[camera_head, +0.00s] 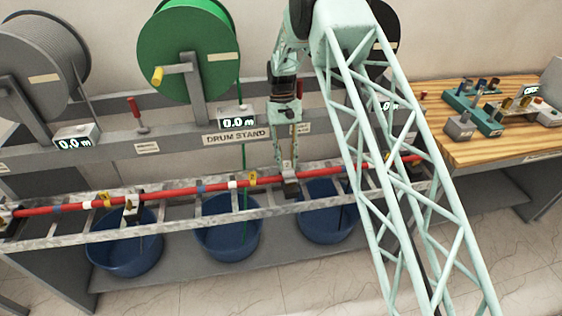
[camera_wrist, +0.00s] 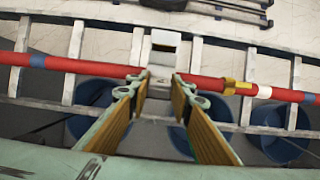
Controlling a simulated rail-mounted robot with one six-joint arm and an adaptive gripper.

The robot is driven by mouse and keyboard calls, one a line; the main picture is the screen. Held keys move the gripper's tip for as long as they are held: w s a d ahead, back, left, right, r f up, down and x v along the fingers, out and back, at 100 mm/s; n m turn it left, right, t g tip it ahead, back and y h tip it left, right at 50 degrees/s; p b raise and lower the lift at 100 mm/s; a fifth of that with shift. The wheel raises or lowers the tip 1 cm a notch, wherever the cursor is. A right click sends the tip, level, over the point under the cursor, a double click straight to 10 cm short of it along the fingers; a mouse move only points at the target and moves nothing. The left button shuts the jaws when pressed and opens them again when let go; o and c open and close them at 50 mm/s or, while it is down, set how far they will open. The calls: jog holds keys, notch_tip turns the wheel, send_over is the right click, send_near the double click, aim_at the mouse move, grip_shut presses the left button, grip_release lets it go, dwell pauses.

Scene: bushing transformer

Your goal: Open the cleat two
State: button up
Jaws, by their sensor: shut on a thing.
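A red cable (camera_head: 215,186) with blue, white and yellow bands lies along a grey metal ladder rack (camera_head: 180,222). A small grey cleat (camera_head: 291,187) sits on the cable at the rack's middle right; its pale upper part also shows in the wrist view (camera_wrist: 165,40). My gripper (camera_head: 288,164) reaches down to this cleat from above. In the wrist view its two fingers (camera_wrist: 162,80) stand either side of the cleat's near part and are shut on it. The fingers hide part of the cleat and cable. Another cleat (camera_head: 132,204) stands further left along the cable.
Blue tubs (camera_head: 228,240) stand below the rack. A green drum (camera_head: 188,52) and a grey drum (camera_head: 45,60) are mounted behind it, with a "DRUM STAND" label (camera_head: 236,135). A wooden workbench (camera_head: 480,145) with tools is at right. My arm blocks the rack's right part.

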jog(key=shift+w, duration=0.1)
dwell(0.4)
jog(key=o, duration=1.2)
jog(key=shift+c, duration=0.2)
jog(key=shift+r, duration=0.1)
jog(key=shift+v, duration=5.9)
jog(key=shift+w, duration=0.2)
jog(key=shift+c, duration=0.2)
